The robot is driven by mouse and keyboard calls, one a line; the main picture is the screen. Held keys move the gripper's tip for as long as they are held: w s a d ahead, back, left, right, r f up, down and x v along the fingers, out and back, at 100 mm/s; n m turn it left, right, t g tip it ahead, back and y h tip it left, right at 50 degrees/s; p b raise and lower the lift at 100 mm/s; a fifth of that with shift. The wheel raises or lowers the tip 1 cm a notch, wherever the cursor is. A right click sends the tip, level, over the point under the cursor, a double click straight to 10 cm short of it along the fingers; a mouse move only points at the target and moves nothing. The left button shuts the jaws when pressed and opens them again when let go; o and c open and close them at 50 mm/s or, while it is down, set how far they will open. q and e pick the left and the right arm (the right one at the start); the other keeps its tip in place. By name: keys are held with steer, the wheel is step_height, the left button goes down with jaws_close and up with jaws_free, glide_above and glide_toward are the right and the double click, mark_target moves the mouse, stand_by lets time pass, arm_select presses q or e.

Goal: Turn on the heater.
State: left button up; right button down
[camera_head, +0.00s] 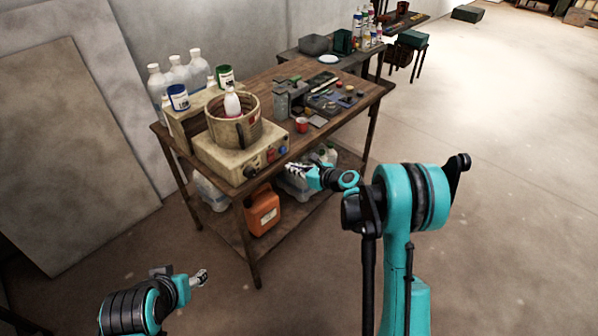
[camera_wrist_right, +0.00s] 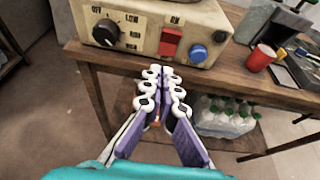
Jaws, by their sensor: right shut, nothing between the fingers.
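The heater (camera_head: 222,163) is a cream box on the near left part of the wooden table, with a round vat (camera_head: 243,133) on top. In the right wrist view its front panel (camera_wrist_right: 140,37) shows a black dial (camera_wrist_right: 106,33), a red switch (camera_wrist_right: 171,42) marked ON above, and a blue button (camera_wrist_right: 198,53). My right gripper (camera_head: 291,169) is shut and empty in front of the panel. In the wrist view the right fingertips (camera_wrist_right: 162,72) are just below the red switch, apparently apart from it. My left gripper (camera_head: 201,276) is low at the left, away from the table, its jaws too small to judge.
A white bottle (camera_head: 232,103) stands in the vat. A red cup (camera_head: 301,125) and several tools lie right of the heater on the table (camera_head: 338,120). An orange canister (camera_head: 262,210) and clear bottles sit on the lower shelf. The floor at right is free.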

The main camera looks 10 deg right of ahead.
mark_target(270, 155)
steer(key=w+a, duration=0.1)
steer(key=w+a+b, duration=0.1)
steer(key=w, duration=0.1)
steer(key=w+a, duration=0.2)
steer(key=shift+w+f+b, duration=0.15)
steer(key=shift+w+b, duration=0.1)
steer(key=shift+b, duration=0.1)
steer(key=shift+w+a+r, duration=0.25)
steer(key=shift+w, duration=0.1)
